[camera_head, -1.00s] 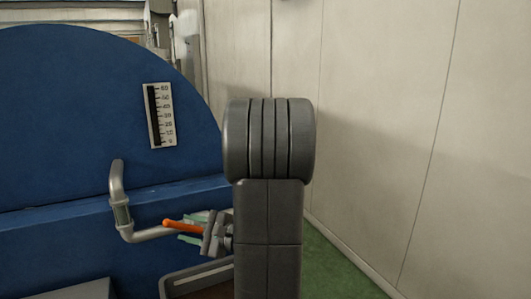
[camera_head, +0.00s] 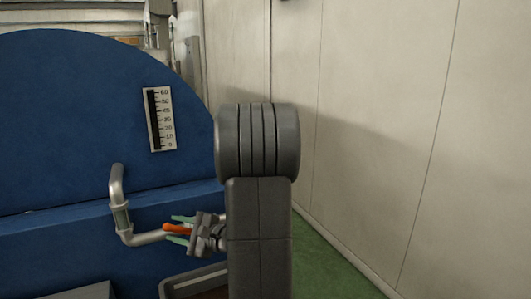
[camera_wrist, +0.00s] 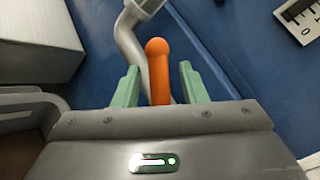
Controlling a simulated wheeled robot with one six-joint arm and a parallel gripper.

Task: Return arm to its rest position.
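My gripper (camera_head: 180,230) is low in the head view, left of my dark grey arm, beside a blue tank (camera_head: 90,120). Its two green fingers stand apart. An orange handle (camera_head: 178,229) lies between them, its rounded end toward a bent metal pipe (camera_head: 124,236). In the wrist view the fingers (camera_wrist: 160,87) show a gap on each side of the orange handle (camera_wrist: 158,75), so they do not visibly clamp it. The handle's near end is hidden by the gripper body. The pipe (camera_wrist: 130,45) runs behind the handle.
A gauge scale (camera_head: 160,119) is on the tank. A grey-rimmed container (camera_head: 180,284) is below the gripper, and a pale box (camera_wrist: 40,38) stands at the wrist view's left. A pale wall (camera_head: 390,120) rises on the right above green floor (camera_head: 320,270).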

